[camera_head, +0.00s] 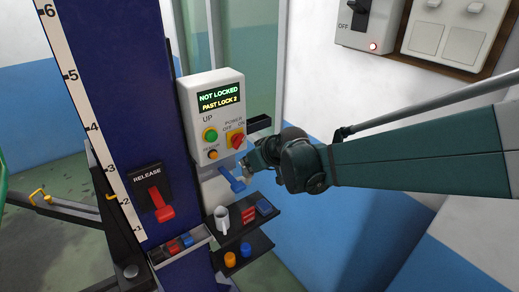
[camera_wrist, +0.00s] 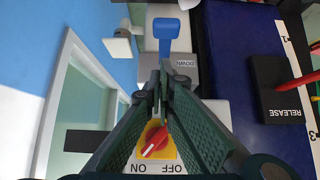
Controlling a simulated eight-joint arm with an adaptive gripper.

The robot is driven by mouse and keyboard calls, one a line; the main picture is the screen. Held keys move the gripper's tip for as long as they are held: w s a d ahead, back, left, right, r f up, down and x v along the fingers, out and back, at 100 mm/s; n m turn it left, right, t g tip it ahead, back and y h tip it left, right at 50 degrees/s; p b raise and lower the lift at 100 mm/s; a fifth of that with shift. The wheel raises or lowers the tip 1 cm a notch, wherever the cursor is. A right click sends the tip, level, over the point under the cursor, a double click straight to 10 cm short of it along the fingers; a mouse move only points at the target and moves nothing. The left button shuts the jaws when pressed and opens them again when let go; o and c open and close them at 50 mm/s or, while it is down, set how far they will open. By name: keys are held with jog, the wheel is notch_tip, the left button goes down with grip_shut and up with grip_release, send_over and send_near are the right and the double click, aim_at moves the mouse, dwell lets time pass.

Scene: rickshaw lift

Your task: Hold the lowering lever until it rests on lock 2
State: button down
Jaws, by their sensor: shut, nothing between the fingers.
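The lowering lever is a blue handle (camera_head: 232,180) below the grey control box (camera_head: 184,108). In the wrist view the blue lever (camera_wrist: 166,30) lies beyond my fingertips, by a plate marked DOWN. My gripper (camera_head: 246,166) is just right of the lever, under the box. In the wrist view its fingers (camera_wrist: 162,78) are shut and empty, in front of the box. I cannot tell whether they touch the lever. The display (camera_head: 220,97) reads NOT LOCKED, PAST LOCK 2.
A red RELEASE lever (camera_head: 160,203) sits on the blue column (camera_head: 128,65). The red power switch (camera_head: 236,141) and green UP button (camera_head: 210,135) are close above my gripper. Shelves (camera_head: 250,223) with a mug (camera_head: 222,220) and small items stand below.

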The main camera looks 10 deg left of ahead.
send_over(242, 185)
jog(key=shift+d+f, duration=0.1)
jog(key=shift+f, duration=2.15)
jog(key=shift+w+a+f, duration=0.1)
jog(key=shift+f, duration=0.85)
jog(key=shift+w+a+f, duration=0.1)
jog(key=shift+f, duration=1.25)
